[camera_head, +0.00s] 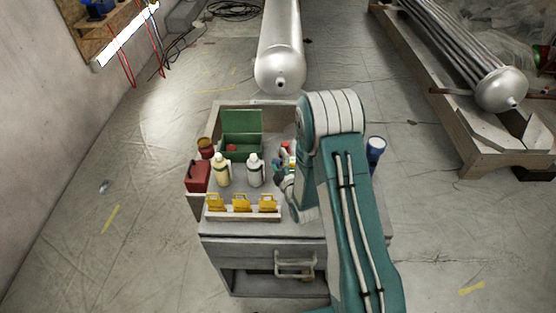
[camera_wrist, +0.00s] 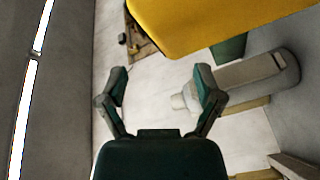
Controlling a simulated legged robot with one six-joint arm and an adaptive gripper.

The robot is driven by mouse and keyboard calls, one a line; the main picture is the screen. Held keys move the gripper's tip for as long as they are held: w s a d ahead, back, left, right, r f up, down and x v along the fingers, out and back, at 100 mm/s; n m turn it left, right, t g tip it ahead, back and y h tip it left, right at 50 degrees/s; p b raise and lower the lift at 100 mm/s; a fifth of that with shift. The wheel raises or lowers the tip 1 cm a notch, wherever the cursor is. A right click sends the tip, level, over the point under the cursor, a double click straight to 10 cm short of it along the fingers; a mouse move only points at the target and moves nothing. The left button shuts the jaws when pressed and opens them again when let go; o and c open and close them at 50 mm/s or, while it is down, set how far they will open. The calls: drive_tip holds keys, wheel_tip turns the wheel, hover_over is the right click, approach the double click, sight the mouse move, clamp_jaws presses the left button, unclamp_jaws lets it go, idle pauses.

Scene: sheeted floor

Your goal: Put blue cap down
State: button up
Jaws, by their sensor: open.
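A blue round thing with a pale top (camera_head: 376,145) shows just right of my arm in the head view; I cannot tell whether it is the blue cap. No blue cap shows in the wrist view. My gripper (camera_wrist: 160,88) is open, with nothing seen between its teal fingers. In the head view it is partly hidden by my arm, over the right part of the workbench (camera_head: 265,244). A large yellow surface (camera_wrist: 215,22) fills the top of the wrist view, close to the camera. A pale grey cylinder (camera_wrist: 255,72) lies beyond the right finger.
A silver tank (camera_head: 279,50) lies behind. Floor is clear left of the bench.

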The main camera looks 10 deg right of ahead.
drive_tip(key=s+d+r, duration=0.1)
drive_tip(key=s+d, duration=0.1)
drive_tip(key=s, duration=1)
wheel_tip(320, 180, up, 15)
drive_tip(key=d+m+g+h, duration=0.3)
drive_tip(key=m+g, duration=0.3)
drive_tip(key=m, duration=0.1)
drive_tip(key=s+r+m+g, duration=0.3)
drive_tip(key=s+r+m, duration=0.1)
drive_tip(key=s, duration=0.6)
drive_tip(key=s+a+r+m+g, duration=0.1)
drive_tip(key=s+r+m+g, duration=0.2)
drive_tip(key=s+r, duration=0.3)
drive_tip(key=s+m, duration=0.1)
drive_tip(key=s, duration=0.4)
drive_tip(key=shift+a+r, duration=0.15)
drive_tip(key=shift+a, duration=0.05)
drive_tip(key=shift+c, duration=0.3)
